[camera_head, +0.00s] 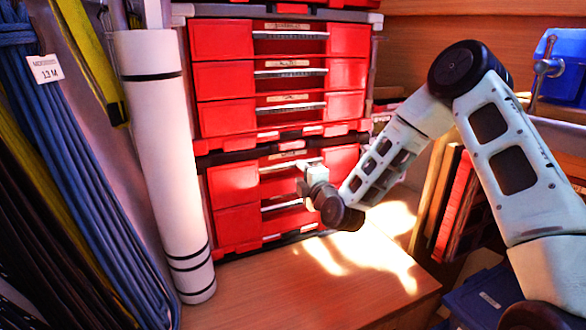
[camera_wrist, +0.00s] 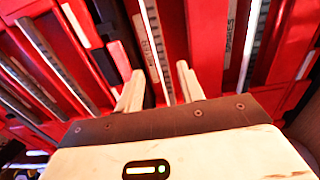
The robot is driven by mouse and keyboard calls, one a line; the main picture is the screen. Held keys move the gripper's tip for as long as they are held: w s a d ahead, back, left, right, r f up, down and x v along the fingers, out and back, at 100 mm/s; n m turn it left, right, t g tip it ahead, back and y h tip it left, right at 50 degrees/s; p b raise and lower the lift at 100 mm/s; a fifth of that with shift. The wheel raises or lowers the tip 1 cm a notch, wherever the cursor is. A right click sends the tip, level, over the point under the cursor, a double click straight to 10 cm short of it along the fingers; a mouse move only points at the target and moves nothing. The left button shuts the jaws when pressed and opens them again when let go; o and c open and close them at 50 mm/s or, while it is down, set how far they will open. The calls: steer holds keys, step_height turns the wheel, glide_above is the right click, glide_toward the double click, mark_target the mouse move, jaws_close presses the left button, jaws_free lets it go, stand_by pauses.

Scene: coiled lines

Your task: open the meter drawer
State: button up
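The red drawer cabinet (camera_head: 222,82) stands against the back wall, with drawers stacked in an upper and a lower block. Each drawer has a pale label and a silver bar handle; I cannot read which label says meter. My gripper (camera_head: 304,178) is at the front of the lower block, near its upper drawer (camera_head: 233,181). In the wrist view, its two pale fingers (camera_wrist: 160,82) are apart. A silver handle bar (camera_wrist: 153,42) runs up between them, beside a label (camera_wrist: 144,48); contact cannot be told. All the drawers look closed.
A white tube (camera_head: 160,160) stands left of the cabinet, beside hanging blue coiled lines (camera_head: 75,190). The wooden surface (camera_head: 300,290) before the cabinet is clear. Upright boards and books (camera_head: 450,205) stand at right.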

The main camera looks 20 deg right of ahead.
mark_target(292, 165)
steer(key=shift+w+a, duration=0.1)
steer(key=shift+w, duration=2.5)
jaws_close()
